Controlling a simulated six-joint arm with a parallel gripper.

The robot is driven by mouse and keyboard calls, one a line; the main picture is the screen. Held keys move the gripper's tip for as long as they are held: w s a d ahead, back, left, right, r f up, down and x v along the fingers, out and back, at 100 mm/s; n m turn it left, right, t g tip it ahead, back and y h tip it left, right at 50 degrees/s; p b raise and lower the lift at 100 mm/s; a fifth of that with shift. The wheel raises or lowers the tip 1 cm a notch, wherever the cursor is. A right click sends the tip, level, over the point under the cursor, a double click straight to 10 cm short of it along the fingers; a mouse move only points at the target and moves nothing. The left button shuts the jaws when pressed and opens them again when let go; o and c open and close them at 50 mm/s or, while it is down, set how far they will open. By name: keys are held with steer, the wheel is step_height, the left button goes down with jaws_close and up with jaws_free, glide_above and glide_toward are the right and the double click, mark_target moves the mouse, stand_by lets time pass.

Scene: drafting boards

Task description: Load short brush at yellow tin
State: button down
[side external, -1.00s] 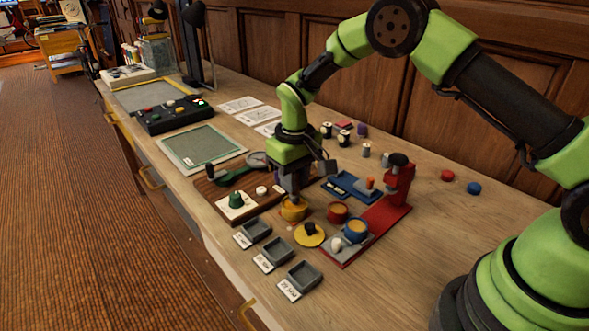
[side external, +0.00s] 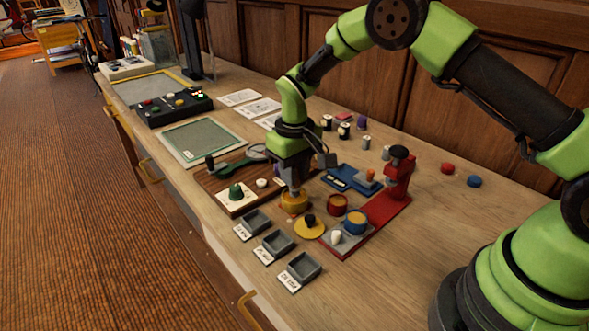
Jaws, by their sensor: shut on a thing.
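The yellow tin (side external: 294,205) stands on the bench, just in front of the dark wooden board. My gripper (side external: 294,187) points straight down directly above it. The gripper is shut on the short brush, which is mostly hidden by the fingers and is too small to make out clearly. The brush's lower end is at the tin's mouth; I cannot tell how deep it is in. A yellow lid with a black knob (side external: 309,228) lies flat in front of the tin.
A red tin (side external: 337,205) and a blue tin (side external: 355,222) stand close on the right, beside a red press (side external: 396,180). Several grey trays with labels (side external: 299,270) line the front. A blue tray (side external: 350,179) lies behind. The bench's right part is mostly clear.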

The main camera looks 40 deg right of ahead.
steer(key=shift+f, duration=0.5)
stand_by(1.0)
steer(key=shift+r, duration=3.55)
